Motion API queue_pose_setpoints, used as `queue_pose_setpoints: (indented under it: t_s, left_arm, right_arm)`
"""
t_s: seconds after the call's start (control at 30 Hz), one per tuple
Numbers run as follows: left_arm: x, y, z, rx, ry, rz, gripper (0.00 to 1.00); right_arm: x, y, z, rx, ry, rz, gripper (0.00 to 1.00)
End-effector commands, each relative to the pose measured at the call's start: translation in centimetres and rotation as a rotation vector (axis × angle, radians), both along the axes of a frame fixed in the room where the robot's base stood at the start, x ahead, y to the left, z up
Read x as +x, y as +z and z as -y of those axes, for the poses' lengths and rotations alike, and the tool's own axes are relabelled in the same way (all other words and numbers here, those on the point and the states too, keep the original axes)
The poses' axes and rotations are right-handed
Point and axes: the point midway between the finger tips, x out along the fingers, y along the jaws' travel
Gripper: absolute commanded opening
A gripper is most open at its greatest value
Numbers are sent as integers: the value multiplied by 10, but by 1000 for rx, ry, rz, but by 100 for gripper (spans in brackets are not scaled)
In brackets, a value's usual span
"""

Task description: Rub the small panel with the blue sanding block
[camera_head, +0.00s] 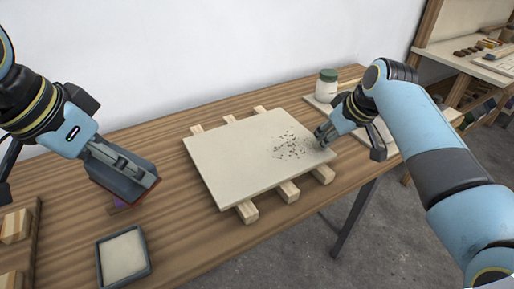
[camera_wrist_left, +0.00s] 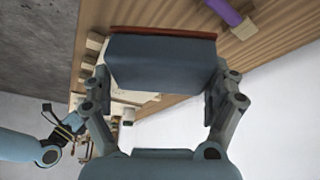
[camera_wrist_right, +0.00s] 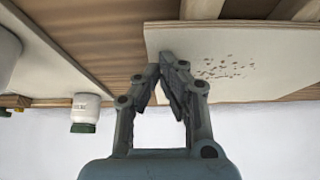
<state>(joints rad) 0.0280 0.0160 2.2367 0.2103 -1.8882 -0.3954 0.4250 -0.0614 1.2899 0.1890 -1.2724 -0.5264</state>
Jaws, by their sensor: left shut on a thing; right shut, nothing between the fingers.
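The small panel (camera_head: 228,161), a pale flat board, lies on wooden strips on the bench, with a patch of dark specks on its right part. The panel and specks also show in the right wrist view (camera_wrist_right: 275,55). My left gripper (camera_head: 146,180) is shut on the blue sanding block (camera_head: 118,177), dark blue-grey with a reddish-brown face, held above the bench left of the panel. The block fills the middle of the left wrist view (camera_wrist_left: 162,65). My right gripper (camera_head: 324,137) is shut and empty at the panel's right edge; I cannot tell if it touches.
A grey-rimmed tray (camera_head: 147,268) sits at the bench's front left. A white jar with green lid (camera_head: 326,86) stands behind my right gripper. Wooden pieces (camera_head: 14,226) lie far left. A second bench (camera_head: 470,58) stands back right.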

Motion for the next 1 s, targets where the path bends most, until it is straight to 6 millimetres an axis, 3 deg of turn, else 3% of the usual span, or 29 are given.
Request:
queue_pose_setpoints:
  t_s: [0.8,1.0]
  left_arm:
    - [1,70,0,0,0,5,56]
    - [1,73,0,0,0,5,56]
  right_arm:
    - [0,59,0,0,0,0,0]
    - [0,60,0,0,0,0,0]
